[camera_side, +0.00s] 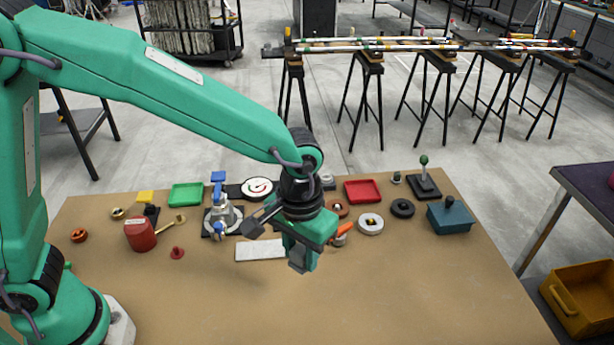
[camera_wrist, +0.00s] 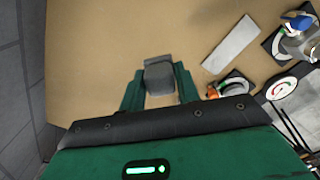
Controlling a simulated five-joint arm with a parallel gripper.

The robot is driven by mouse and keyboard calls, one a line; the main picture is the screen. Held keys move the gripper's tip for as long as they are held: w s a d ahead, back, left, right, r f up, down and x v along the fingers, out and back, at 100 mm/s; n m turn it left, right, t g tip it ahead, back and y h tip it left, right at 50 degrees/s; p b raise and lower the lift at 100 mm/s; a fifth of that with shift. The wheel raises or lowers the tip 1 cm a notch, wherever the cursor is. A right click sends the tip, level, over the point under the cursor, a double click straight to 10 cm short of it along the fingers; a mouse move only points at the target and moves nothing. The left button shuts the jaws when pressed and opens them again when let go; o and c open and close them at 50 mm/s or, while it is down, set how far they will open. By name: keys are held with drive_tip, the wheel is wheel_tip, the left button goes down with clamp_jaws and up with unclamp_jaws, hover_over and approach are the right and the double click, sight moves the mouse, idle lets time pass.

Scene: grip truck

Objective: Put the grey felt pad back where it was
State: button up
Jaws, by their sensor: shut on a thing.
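My gripper (camera_side: 302,262) points down over the bare middle of the table, right of a white flat plate (camera_side: 260,249). In the wrist view its two green fingers (camera_wrist: 158,84) are shut on a small dark grey block-like piece (camera_wrist: 159,76), which I take for the grey felt pad. Its lower end shows as a grey tip (camera_side: 297,268) under the fingers in the side view. I cannot tell how high it hangs over the table.
A red can (camera_side: 140,234) stands at left. The table's front is clear.

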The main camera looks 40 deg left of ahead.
drive_tip(key=shift+s+d+r, duration=0.15)
drive_tip(key=shift+s+d, duration=0.35)
drive_tip(key=shift+d, duration=0.1)
drive_tip(key=w+a+f, duration=0.2)
drive_tip(key=w, duration=0.1)
drive_tip(key=w+a+f, duration=0.2)
drive_tip(key=w, duration=0.1)
drive_tip(key=w+a+f, duration=0.3)
drive_tip(key=shift+w, duration=0.25)
drive_tip(key=shift+f, duration=0.15)
drive_tip(key=shift+f, duration=1.9)
drive_tip(key=shift+f, duration=0.1)
drive_tip(key=o, duration=0.9)
drive_tip(key=shift+o, duration=0.2)
